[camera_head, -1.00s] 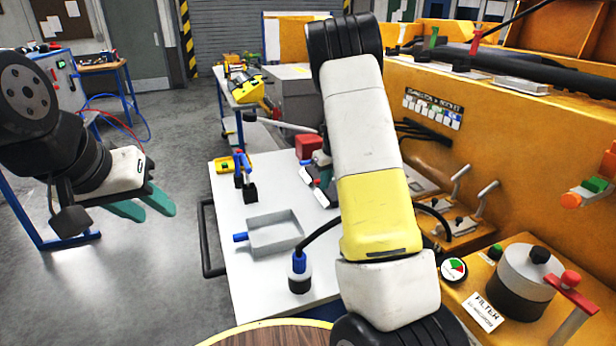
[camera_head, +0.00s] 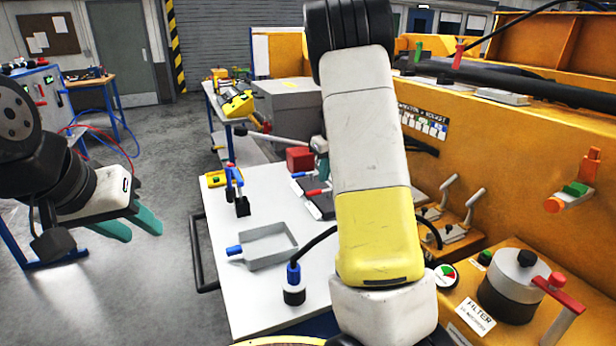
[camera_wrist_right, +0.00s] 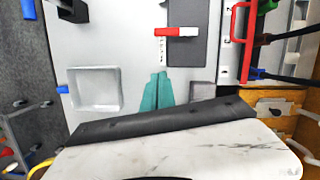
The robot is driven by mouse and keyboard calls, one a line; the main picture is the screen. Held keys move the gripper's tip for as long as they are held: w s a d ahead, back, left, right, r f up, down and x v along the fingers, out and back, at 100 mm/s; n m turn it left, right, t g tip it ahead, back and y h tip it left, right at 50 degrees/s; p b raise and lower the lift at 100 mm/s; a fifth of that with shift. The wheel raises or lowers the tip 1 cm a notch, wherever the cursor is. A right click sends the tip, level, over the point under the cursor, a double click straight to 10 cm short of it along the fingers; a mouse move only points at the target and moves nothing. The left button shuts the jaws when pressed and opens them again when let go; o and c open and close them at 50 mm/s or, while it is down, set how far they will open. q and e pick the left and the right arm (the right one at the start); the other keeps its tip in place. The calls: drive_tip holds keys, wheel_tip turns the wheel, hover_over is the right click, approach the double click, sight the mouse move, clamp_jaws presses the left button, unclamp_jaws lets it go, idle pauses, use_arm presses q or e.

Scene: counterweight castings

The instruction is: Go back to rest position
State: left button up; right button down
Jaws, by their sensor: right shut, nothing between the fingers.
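My left gripper (camera_head: 140,231) hangs at the left of the head view, over the grey floor and clear of the tables. Its two teal fingers are spread apart with nothing between them. My right arm crosses the middle of the head view, and its gripper is mostly hidden behind it; a bit of teal shows past the arm's left edge. In the right wrist view my right gripper (camera_wrist_right: 160,76) has its teal fingers together, empty, above the white tabletop (camera_wrist_right: 135,50).
The white table (camera_head: 215,215) holds a grey tray (camera_head: 268,245), a black-and-blue plugged piece (camera_head: 294,286), a red block (camera_head: 300,158) and small tools. A yellow machine (camera_head: 480,175) with levers and a filter canister (camera_head: 515,285) stands right. Open floor lies left.

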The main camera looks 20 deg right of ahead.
drive_tip(key=s+a+r+n+t+y, duration=0.1)
drive_tip(key=s+a+r+n, duration=0.4)
drive_tip(key=s+n, duration=0.4)
drive_tip(key=s+a+r+n+t+y, duration=0.1)
drive_tip(key=s+a+r+n, duration=0.2)
drive_tip(key=s+r+n, duration=0.5)
drive_tip(key=s+a+n, duration=0.2)
drive_tip(key=s+n, duration=0.5)
drive_tip(key=s+a+n+t, duration=0.1)
drive_tip(key=s+a+n, duration=0.1)
drive_tip(key=s+n, duration=0.6)
drive_tip(key=shift+s+a+f+n+t+h, duration=0.25)
drive_tip(key=shift+a+f+n+t+h, duration=0.05)
drive_tip(key=shift+h, duration=0.1)
drive_tip(key=shift+d, duration=0.1)
